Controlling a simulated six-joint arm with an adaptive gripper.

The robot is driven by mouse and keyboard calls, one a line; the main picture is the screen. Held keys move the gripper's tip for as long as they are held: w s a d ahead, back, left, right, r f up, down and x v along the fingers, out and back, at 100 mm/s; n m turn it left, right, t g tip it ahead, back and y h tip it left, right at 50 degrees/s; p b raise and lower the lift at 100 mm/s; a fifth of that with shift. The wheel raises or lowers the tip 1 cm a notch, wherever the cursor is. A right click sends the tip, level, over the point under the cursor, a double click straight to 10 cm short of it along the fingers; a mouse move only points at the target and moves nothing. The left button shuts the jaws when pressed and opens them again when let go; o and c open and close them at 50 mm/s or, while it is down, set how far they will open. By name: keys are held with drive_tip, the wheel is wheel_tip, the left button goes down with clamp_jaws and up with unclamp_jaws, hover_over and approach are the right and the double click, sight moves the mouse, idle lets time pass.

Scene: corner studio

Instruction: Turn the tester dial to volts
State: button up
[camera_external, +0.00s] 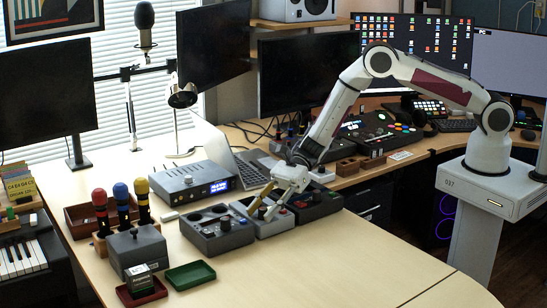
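Three low control boxes stand in a row on the pale desk. The left one is a grey box with several dark knobs (217,231). The middle one is a grey box (273,226) under my gripper. The right one is a dark box (318,207) with small red and dark controls. I cannot read any label, so I cannot tell which is the tester or where its dial points. My gripper (263,210) is low over the middle box, its two tan fingers pointing down. The fingers and wrist hide much of that box's top. I cannot tell whether they touch a dial.
A grey unit with a blue display (207,183) and a laptop (246,166) stand behind the boxes. Microphones with red, blue and yellow heads (121,194), a grey box (136,250), a red tray (141,294) and a green tray (190,275) are left. The front desk is clear.

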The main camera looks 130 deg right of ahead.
clamp_jaws()
drive_tip(key=shift+m+t+h, duration=0.3)
drive_tip(key=shift+m+h, duration=0.8)
drive_tip(key=shift+h, duration=0.2)
drive_tip(key=shift+m+h, duration=0.6)
drive_tip(key=shift+h, duration=0.1)
drive_tip(key=shift+m+h, duration=0.6)
drive_tip(key=shift+h, duration=0.1)
drive_tip(key=shift+r+m+h, duration=0.1)
drive_tip(key=shift+m+h, duration=0.6)
drive_tip(key=shift+h, duration=0.1)
drive_tip(key=shift+d, duration=0.1)
drive_tip(key=shift+o, duration=0.7)
unclamp_jaws()
